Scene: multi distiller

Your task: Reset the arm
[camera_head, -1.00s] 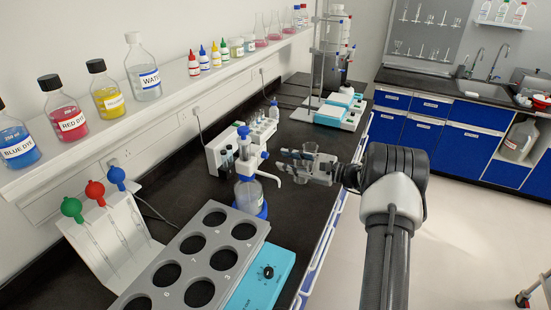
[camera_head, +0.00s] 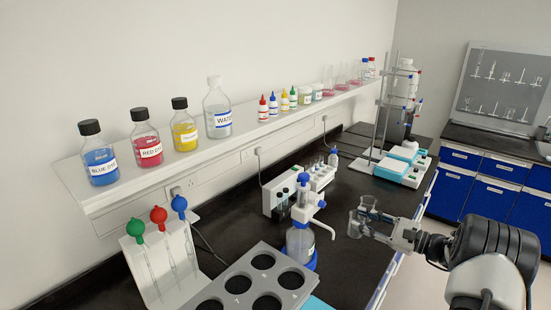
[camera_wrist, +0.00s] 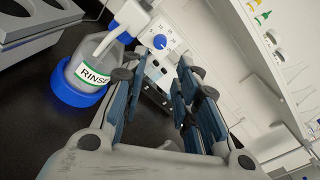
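My gripper (camera_head: 362,218) is above the dark bench at the right of the dispenser bottle in the head view. It points toward the left. In the wrist view its two blue-grey fingers (camera_wrist: 170,95) stand apart, with no object visible between them.
A grey rack with round holes (camera_head: 262,280) is at the front. Pipettes with coloured bulbs (camera_head: 160,217) stand left. A shelf (camera_head: 150,180) carries dye and water bottles. A metal stand with glassware (camera_head: 390,110) is farther back.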

